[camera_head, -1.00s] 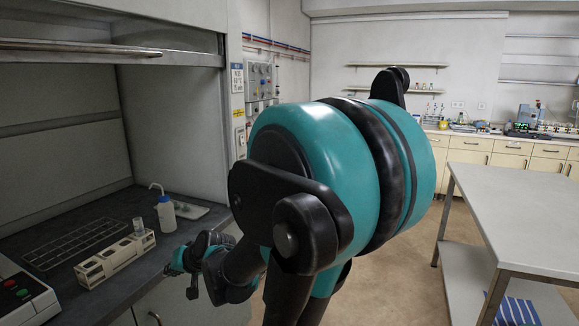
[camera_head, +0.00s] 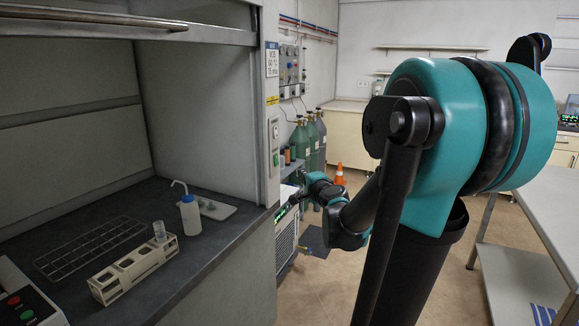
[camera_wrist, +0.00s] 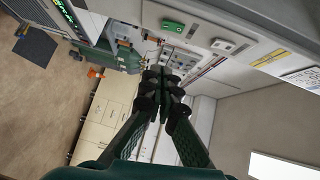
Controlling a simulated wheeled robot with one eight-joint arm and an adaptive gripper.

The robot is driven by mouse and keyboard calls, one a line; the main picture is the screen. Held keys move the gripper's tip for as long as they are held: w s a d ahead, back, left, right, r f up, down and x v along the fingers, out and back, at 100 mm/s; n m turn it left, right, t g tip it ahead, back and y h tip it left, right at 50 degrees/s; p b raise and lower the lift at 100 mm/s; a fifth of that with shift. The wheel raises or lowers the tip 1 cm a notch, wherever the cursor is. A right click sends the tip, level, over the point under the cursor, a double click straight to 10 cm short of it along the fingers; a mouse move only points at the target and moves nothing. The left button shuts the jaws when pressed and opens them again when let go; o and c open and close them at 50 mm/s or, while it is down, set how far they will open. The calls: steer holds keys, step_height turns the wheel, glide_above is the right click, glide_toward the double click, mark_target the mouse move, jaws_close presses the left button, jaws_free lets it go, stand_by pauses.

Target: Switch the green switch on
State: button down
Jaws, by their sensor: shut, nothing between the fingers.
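A green switch (camera_wrist: 173,27) in a small light housing sits on the pale fume hood side panel in the wrist view. It also shows small on the hood's front post in the head view (camera_head: 276,160). Whether it is on or off is too small to tell. My gripper (camera_wrist: 162,75) is shut and empty, its dark fingers together at the middle of the wrist view. The switch is above the fingertips in that picture, with a visible gap. In the head view my forearm reaches low beside the hood, and the fingertips are hard to make out.
The hood worktop (camera_head: 230,235) holds a wooden rack (camera_head: 135,268), a wash bottle (camera_head: 190,214) and a wire rack. Gas cylinders (camera_head: 301,140) and an orange cone (camera_head: 340,174) stand behind my arm. A grey table (camera_head: 545,215) is at right.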

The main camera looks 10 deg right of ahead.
glide_toward(278, 164)
steer(key=w+d, duration=0.3)
steer(key=w, duration=0.1)
steer(key=shift+w+a+f, duration=0.1)
steer(key=shift+w+a, duration=0.5)
steer(key=shift+a, duration=0.25)
steer(key=shift+w+a+f, duration=0.1)
steer(key=shift+w+a, duration=0.45)
steer(key=shift+a, duration=0.25)
steer(key=shift+a, duration=0.1)
steer(key=shift+w+a, duration=0.2)
steer(key=shift+f, duration=0.1)
